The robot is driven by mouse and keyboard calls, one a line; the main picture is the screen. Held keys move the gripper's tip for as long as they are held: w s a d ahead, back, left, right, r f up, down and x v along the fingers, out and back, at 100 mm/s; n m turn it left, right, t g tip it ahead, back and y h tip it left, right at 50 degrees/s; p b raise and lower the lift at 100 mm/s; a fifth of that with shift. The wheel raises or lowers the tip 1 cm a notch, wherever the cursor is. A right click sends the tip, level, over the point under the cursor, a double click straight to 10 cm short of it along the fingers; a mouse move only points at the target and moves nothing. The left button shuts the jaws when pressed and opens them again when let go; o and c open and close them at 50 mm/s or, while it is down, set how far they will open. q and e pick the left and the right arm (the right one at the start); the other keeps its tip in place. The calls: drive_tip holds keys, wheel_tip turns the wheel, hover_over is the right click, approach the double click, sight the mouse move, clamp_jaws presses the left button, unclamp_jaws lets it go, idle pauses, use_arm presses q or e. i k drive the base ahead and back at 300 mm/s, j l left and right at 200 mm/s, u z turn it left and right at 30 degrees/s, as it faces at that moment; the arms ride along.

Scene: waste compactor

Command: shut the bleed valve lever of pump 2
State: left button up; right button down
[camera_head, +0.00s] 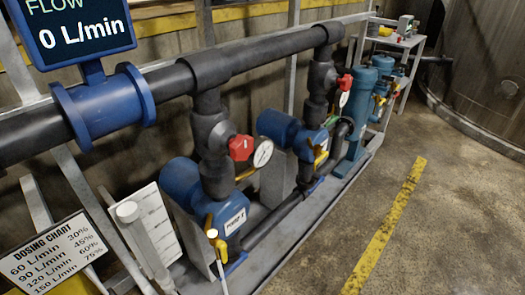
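Two blue pumps stand on a grey skid. The near pump (182,183) has a white label (235,221) that starts with "PUMP"; I cannot read its number surely. A yellow lever (217,246) sits at its front, on a small valve above a thin white tube. The far pump (277,126) has a label (321,158) too small to read and a yellow part (319,147) beside it. I cannot tell for sure which is pump 2 or how its bleed lever is set. Neither of my grippers is in view.
Red valve handles (241,147) and a round gauge (263,153) are on the risers. A flow display (80,28) reads 0 L/min. A dosing chart (55,250) is at lower left. The floor right of the skid, with a yellow line (385,232), is clear.

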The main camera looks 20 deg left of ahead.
sight(221, 244)
drive_tip(key=u, duration=1.1)
